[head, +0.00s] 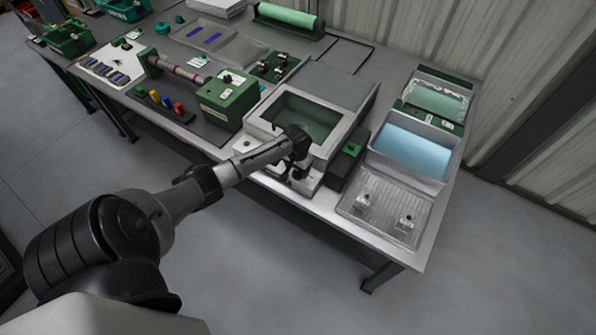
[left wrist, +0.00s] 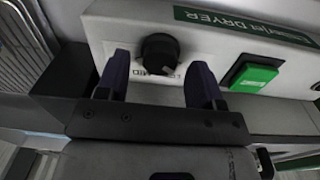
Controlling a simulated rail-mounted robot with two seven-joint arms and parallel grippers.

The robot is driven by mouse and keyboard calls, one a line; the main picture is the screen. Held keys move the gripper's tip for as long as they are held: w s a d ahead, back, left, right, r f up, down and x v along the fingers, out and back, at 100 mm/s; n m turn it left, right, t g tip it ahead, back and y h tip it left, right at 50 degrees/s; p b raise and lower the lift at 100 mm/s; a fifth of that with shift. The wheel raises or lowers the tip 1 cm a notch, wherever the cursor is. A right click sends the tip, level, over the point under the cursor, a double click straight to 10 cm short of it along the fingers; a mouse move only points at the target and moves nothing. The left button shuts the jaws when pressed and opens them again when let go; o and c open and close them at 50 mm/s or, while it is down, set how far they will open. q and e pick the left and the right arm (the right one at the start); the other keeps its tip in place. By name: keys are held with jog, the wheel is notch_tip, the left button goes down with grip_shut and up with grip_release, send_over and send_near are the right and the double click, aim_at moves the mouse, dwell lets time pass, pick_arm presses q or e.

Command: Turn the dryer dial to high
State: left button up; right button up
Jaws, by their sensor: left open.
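The dryer (head: 272,106) is a pale grey box with an open top near the front edge of the bench. In the left wrist view its light front panel (left wrist: 112,36) carries a green label reading DRYER, a round black dial (left wrist: 160,48) and a green button (left wrist: 253,76). My left gripper (head: 299,181) is at the dryer's front. In the left wrist view its open fingers (left wrist: 160,63) appear on either side of the dial; I cannot tell whether they touch it. My right gripper is not in view.
A black box with a green top (head: 347,161) stands right of the dryer. A green machine with a roller (head: 229,101) stands left. The floor in front is clear.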

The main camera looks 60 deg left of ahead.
pick_arm(q)
jog(key=shift+f, duration=0.45)
jog(key=shift+c, duration=0.2)
jog(key=c, duration=0.9)
